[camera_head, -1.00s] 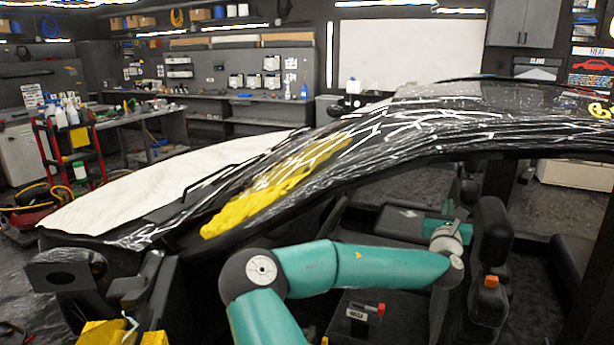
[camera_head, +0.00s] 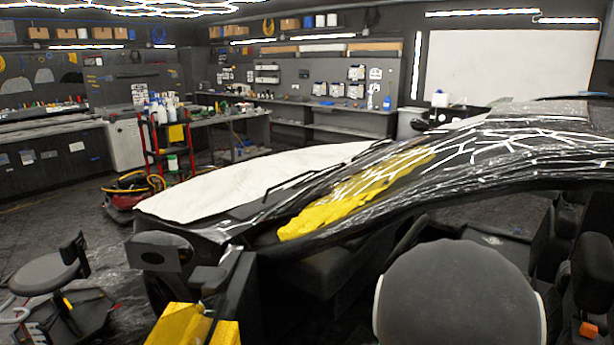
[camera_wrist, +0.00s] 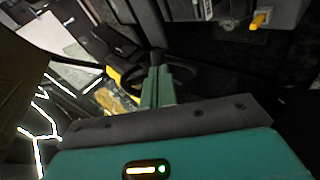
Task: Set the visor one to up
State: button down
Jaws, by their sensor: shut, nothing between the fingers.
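I cannot make out a visor in either view. In the wrist view, my gripper (camera_wrist: 157,72) is shut and empty, its green fingers in front of a dark, round, wheel-like rim (camera_wrist: 190,80) inside the car. A dark panel (camera_wrist: 25,75) fills the wrist view's left edge; I cannot tell whether it is a visor. In the head view, a large grey joint of my arm blocks part of the car's side, and my gripper is hidden.
A stool (camera_head: 45,275) stands at lower left. A red cart (camera_head: 168,140) with bottles stands behind.

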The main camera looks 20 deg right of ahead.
jog(key=w+a+r+m+t+y, duration=0.1)
jog(key=a+r+y, duration=0.2)
jog(key=a, duration=0.9)
jog(key=w+a+r+m+y, duration=0.1)
jog(key=a+r+m+y, duration=0.15)
jog(key=a, duration=0.95)
jog(key=s+a+r+y, duration=0.1)
jog(key=s+a+r, duration=0.1)
jog(key=s+a, duration=0.4)
jog(key=s+a+r+g+y, duration=0.1)
jog(key=s+a, duration=0.5)
jog(key=a, duration=0.6)
jog(key=shift+s+r+m+g+y, duration=0.3)
jog(key=shift+r+y, duration=0.25)
jog(key=shift+r, duration=0.4)
jog(key=c, duration=0.9)
grip_release()
jog(key=c, duration=0.5)
jog(key=shift+d, duration=0.15)
jog(key=shift+d, duration=0.1)
